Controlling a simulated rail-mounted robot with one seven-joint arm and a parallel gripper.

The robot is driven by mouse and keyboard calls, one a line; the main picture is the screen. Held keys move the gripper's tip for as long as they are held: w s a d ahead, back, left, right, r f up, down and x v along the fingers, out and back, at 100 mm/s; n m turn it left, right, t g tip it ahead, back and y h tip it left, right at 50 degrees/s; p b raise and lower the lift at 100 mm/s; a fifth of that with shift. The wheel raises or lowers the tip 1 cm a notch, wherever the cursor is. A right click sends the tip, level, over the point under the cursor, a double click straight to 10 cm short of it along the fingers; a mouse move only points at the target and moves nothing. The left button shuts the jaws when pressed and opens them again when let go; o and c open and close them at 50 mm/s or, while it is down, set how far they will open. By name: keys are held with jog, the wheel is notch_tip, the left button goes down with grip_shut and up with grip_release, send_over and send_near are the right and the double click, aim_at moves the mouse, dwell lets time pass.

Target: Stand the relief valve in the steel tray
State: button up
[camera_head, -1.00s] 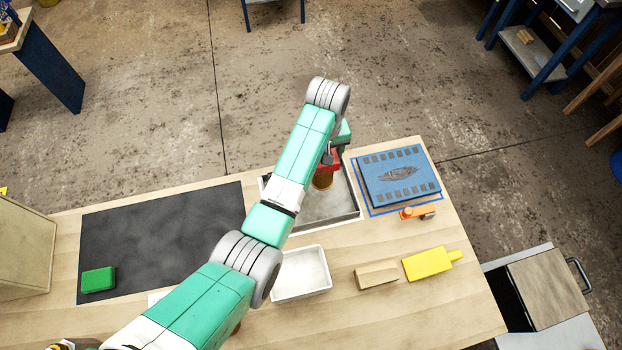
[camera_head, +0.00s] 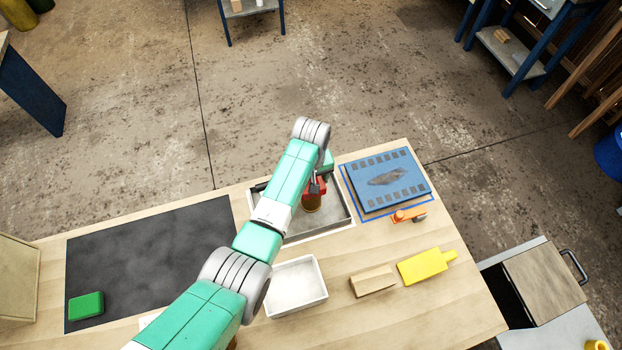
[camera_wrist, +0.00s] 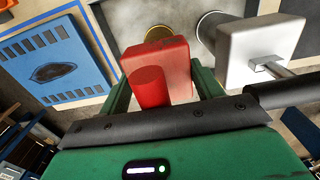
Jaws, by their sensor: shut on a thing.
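The relief valve, a red block with a round red stub and a brass-coloured round base, shows in the wrist view (camera_wrist: 158,72) between my gripper's green fingers (camera_wrist: 162,88). In the head view the red valve (camera_head: 314,190) is upright, brass end down, over the steel tray (camera_head: 336,222). My gripper (camera_head: 318,184) is shut on its red body. I cannot tell whether the base touches the tray floor. My arm hides the tray's left part.
A white block with a metal pin (camera_wrist: 262,52) stands close beside the valve. A blue panel (camera_head: 388,178) and an orange-handled part (camera_head: 408,215) lie right of the tray. A white bin (camera_head: 297,287), wooden block (camera_head: 373,281) and yellow piece (camera_head: 426,266) are nearer.

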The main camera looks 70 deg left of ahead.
jog(key=o, duration=1.6)
jog(key=shift+f, duration=0.1)
notch_tip(320, 180, up, 12)
jog(key=shift+r+p, duration=0.15)
jog(key=shift+p, duration=0.8)
